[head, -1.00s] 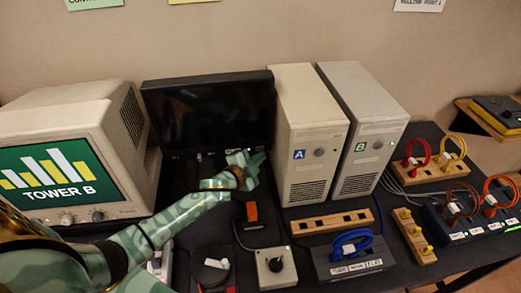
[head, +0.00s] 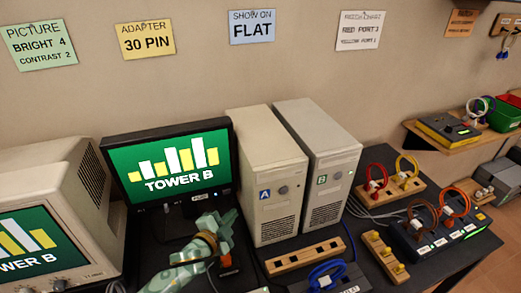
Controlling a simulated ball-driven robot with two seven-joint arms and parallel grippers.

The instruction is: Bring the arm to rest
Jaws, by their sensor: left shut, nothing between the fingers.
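My left arm, patterned in green, comes in from the bottom of the head view. Its gripper (head: 228,219) is shut and empty, in front of the flat monitor (head: 118,150) and left of tower A (head: 262,165). It is close to the monitor's lower right edge; I cannot tell whether it touches anything. The flat monitor shows a bar chart and "TOWER B". My right gripper is out of view.
A bulky beige monitor (head: 85,185) at the left shows a similar chart. Tower B (head: 320,150) stands beside tower A. Wooden blocks, a blue cable (head: 325,272) and a socket box (head: 425,240) with coloured cables lie to the right. Signs hang on the wall.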

